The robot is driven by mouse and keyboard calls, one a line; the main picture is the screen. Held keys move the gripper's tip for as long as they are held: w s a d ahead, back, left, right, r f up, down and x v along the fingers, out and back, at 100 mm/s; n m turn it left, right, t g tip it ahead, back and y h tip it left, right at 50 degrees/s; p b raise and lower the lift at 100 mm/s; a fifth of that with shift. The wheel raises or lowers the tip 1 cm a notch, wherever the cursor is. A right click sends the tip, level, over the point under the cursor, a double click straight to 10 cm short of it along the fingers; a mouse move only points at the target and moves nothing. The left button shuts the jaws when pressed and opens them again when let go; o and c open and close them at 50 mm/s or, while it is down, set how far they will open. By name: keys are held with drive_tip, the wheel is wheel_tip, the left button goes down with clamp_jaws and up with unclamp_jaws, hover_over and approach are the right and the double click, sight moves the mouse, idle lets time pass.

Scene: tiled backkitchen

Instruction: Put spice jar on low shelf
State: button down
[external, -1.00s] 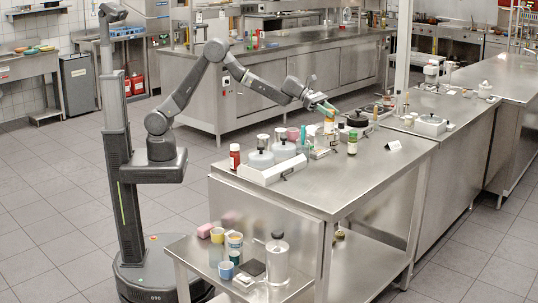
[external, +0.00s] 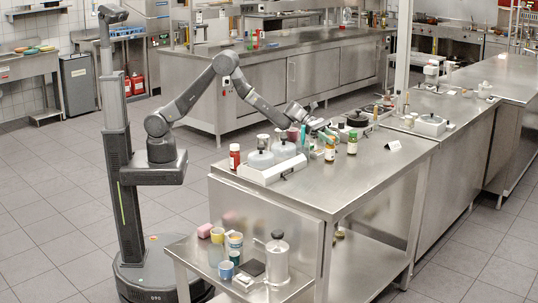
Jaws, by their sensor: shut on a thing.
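A small spice jar (external: 330,154) with a pale yellow label and an orange-red top is at my gripper (external: 329,138), above or on the steel worktable (external: 375,165). My gripper is shut on the jar's upper part, reaching down from the left. The jar looks upright. I cannot tell if its base touches the tabletop. A second jar (external: 352,143) with a dark body and green cap stands just to its right. A low steel shelf (external: 365,262) runs under the worktable; its visible part is mostly bare.
A lower side table (external: 190,246) holds cups, a sponge and a steel canister (external: 277,258). The worktable's front right is clear.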

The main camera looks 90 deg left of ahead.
drive_tip(key=shift+f+b, duration=0.2)
drive_tip(key=shift+b, duration=0.1)
drive_tip(key=c, duration=1)
unclamp_jaws()
drive_tip(key=shift+r, duration=0.1)
drive_tip(key=shift+r, duration=0.15)
drive_tip(key=b+v, duration=0.1)
drive_tip(key=v, duration=1)
drive_tip(key=shift+b, duration=0.4)
drive_tip(key=shift+o, duration=0.7)
drive_tip(key=shift+s+a+r, duration=0.25)
drive_tip(key=shift+s+a, duration=0.05)
drive_tip(key=shift+s, duration=0.1)
